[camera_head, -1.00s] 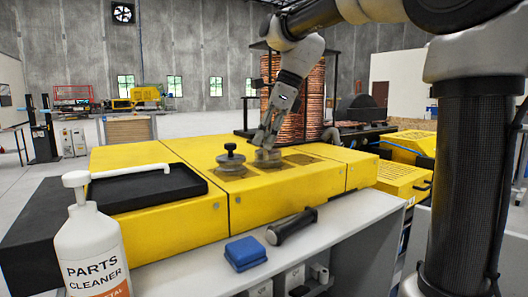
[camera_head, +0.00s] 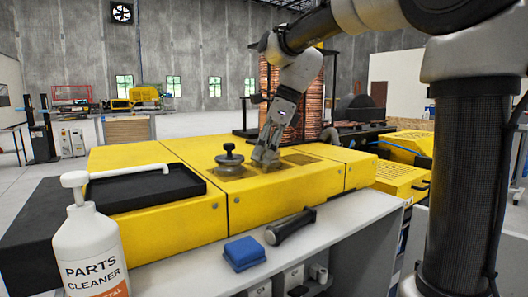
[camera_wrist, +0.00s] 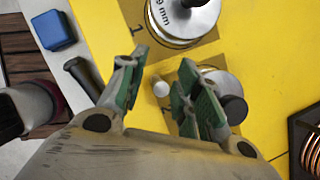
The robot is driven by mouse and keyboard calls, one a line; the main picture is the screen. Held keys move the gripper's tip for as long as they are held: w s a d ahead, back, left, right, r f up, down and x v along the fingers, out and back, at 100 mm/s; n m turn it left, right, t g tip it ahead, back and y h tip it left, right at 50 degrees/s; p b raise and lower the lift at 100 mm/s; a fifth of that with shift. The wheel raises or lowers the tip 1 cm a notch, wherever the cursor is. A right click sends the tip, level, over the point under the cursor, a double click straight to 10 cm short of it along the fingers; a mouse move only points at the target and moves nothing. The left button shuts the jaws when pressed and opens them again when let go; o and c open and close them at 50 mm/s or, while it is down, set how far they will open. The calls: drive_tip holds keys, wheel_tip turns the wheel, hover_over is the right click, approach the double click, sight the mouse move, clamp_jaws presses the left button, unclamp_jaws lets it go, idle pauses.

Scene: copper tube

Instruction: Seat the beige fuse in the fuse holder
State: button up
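I cannot make out a beige fuse or a fuse holder in either view. My gripper (camera_head: 265,158) is low over the yellow machine top, at the right-hand metal piece, which it largely hides in the head view. In the wrist view my gripper (camera_wrist: 164,68) is open, its green-padded fingers apart. A metal cylinder with a black knob (camera_wrist: 234,108) is partly hidden behind the right finger. A small whitish round thing (camera_wrist: 161,89) shows between the fingers; I cannot tell what it is. A second knobbed metal cylinder (camera_head: 230,160), marked "9 mm" in the wrist view (camera_wrist: 180,22), stands to the left.
A black tray (camera_head: 150,186) lies on the left of the yellow machine (camera_head: 185,222). On the white bench in front are a blue block (camera_head: 244,253), a dark cylindrical tool (camera_head: 291,226) and a parts cleaner bottle (camera_head: 90,253). Copper coils (camera_head: 303,95) stand behind.

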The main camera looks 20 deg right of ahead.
drive_tip(key=v, duration=1.2)
drive_tip(key=s+d+f+n+t+h, duration=0.1)
drive_tip(key=s+d+f+n+h, duration=0.1)
drive_tip(key=s+d+f+n, duration=0.5)
drive_tip(key=s+f+n, duration=0.2)
drive_tip(key=s+n, duration=0.1)
drive_tip(key=s, duration=0.2)
drive_tip(key=shift+f+n+t, duration=0.2)
drive_tip(key=shift+n+t, duration=0.2)
drive_tip(key=shift+o, duration=0.4)
drive_tip(key=s+d+f+n+t+h, duration=0.1)
drive_tip(key=s+d+f+n+h, duration=0.1)
drive_tip(key=s+d+f+n, duration=0.3)
drive_tip(key=s+f+n, duration=0.4)
drive_tip(key=f+n, duration=0.1)
drive_tip(key=f, duration=0.2)
drive_tip(key=shift+s+n, duration=0.25)
drive_tip(key=shift+n, duration=0.15)
drive_tip(key=w+a+r+n+g+y, duration=0.1)
drive_tip(key=w+a+r+n+y, duration=0.1)
drive_tip(key=w+a+r+n, duration=0.75)
drive_tip(key=w+a+r+n+g+y, duration=0.2)
drive_tip(key=w+a+r+n, duration=0.3)
drive_tip(key=w, duration=0.8)
drive_tip(key=x, duration=0.5)
drive_tip(key=shift+s+f, duration=0.1)
drive_tip(key=shift+f, duration=0.3)
drive_tip(key=shift+c, duration=0.4)
clamp_jaws()
